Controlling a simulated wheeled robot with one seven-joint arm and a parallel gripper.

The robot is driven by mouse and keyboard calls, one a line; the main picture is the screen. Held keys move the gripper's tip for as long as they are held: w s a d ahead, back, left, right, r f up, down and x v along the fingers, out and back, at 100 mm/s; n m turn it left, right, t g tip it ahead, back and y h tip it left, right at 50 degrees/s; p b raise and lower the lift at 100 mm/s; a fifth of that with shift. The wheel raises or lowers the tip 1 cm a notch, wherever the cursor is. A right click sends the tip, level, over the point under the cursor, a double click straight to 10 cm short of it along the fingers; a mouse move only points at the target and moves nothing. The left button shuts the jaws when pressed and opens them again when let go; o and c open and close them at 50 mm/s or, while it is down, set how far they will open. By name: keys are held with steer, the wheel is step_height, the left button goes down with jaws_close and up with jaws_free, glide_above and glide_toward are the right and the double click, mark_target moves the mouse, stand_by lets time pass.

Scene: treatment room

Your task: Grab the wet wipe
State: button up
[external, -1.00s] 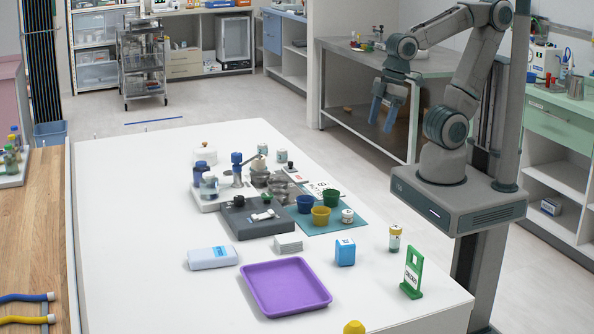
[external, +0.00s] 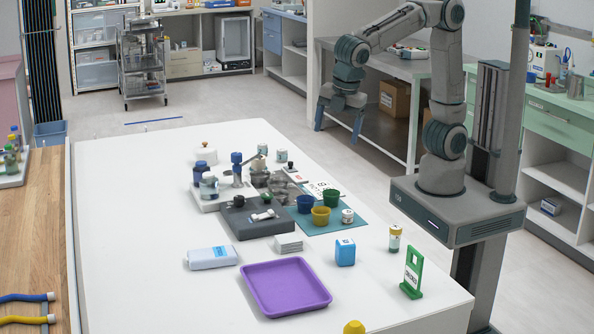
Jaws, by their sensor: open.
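The wet wipe looks to be the white and light-blue soft pack (external: 211,257). It lies flat on the white table, left of the purple tray (external: 250,289); its label is too small to read. My gripper (external: 340,122) is open and empty, with its fingers pointing down. It is high up beyond the table's far right side, well apart from the pack.
A dark grey box (external: 248,222), a stack of white squares (external: 289,243) and a blue box (external: 345,252) stand near the pack. Cups (external: 320,216) sit on a teal mat. A green stand (external: 412,272) is at the right. The table's left part is clear.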

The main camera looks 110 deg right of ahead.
steer(key=w+a+f+n+h+b, duration=0.1)
steer(key=w+a+f+n, duration=0.2)
steer(key=w, duration=0.2)
steer(key=w+a+f+n+b, duration=0.1)
steer(key=w+a+f+n, duration=0.15)
steer(key=w, duration=0.25)
steer(key=n+g+h+b, duration=0.1)
steer(key=n+h+b, duration=0.1)
steer(key=n, duration=0.2)
glide_toward(289, 238)
steer(key=shift+m+y, duration=0.25)
steer(key=shift+y, duration=0.05)
steer(key=x, duration=0.8)
steer(key=shift+d+f, duration=0.25)
steer(key=shift+d, duration=0.1)
steer(key=c, duration=1.1)
